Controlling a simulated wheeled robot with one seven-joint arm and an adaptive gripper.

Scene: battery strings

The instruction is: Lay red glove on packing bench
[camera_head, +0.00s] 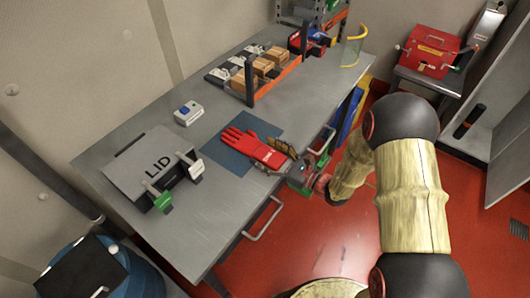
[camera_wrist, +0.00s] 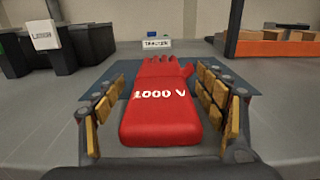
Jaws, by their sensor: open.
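The red glove (camera_head: 251,147) lies flat on a blue mat (camera_head: 228,158) on the grey packing bench (camera_head: 190,225). In the wrist view the glove (camera_wrist: 158,108) shows "1000 V" on its cuff, with its fingers pointing away from me. My gripper (camera_head: 283,156) is at the cuff end, near the bench's front edge. In the wrist view my gripper (camera_wrist: 163,110) is open, with one padded finger on each side of the cuff. A gap shows between the cuff and the left finger; the right finger is very close, and I cannot tell whether it touches.
A small white-and-blue device (camera_head: 187,114) sits behind the glove. An orange rack (camera_head: 275,80) with boxes is farther back. A red toolbox (camera_head: 430,55) stands on a side table.

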